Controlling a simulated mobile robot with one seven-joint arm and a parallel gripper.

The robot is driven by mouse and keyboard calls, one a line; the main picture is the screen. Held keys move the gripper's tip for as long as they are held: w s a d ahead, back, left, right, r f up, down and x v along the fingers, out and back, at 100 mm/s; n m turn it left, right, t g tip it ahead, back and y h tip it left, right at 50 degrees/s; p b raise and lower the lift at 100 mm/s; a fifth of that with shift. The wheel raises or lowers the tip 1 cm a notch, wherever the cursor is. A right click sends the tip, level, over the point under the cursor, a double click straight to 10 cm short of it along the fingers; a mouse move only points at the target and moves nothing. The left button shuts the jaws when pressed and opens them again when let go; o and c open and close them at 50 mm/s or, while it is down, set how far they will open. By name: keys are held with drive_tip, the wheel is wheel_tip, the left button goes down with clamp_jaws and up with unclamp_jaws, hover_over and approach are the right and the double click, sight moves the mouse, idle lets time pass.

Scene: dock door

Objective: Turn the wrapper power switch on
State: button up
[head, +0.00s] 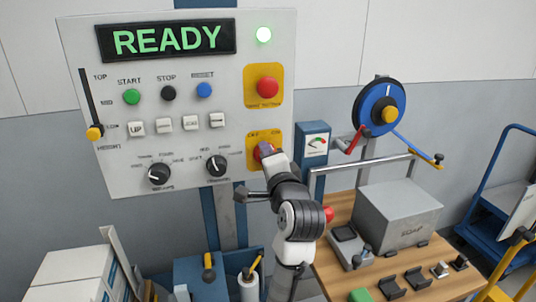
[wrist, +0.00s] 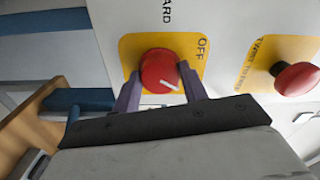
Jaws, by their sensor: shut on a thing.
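The wrapper power switch is a red rotary knob (wrist: 158,68) on a yellow plate (wrist: 137,45) low on the right of the control panel (head: 230,70). It also shows in the head view (head: 264,150), partly behind my gripper (head: 271,158). In the wrist view my gripper (wrist: 162,84) has one finger on each side of the knob and is shut on it. OFF is readable at the plate's upper right there; the ON side is hidden by a finger. The knob's white mark points right and slightly down, away from OFF. The panel display (head: 166,40) reads READY.
A green lamp (head: 264,35) is lit beside the display. A red emergency button (head: 267,87) on yellow sits just above the switch. A wooden bench (head: 335,262) with a grey box (head: 398,217) stands at the right, below a blue reel (head: 379,107).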

drive_tip(key=shift+r+m+p, duration=0.1)
drive_tip(key=shift+m+p, duration=0.35)
drive_tip(key=shift+m, duration=0.65)
drive_tip(key=o, duration=1)
drive_tip(key=b+v, duration=0.6)
drive_tip(key=v, duration=0.3)
drive_tip(key=shift+f+b, duration=0.4)
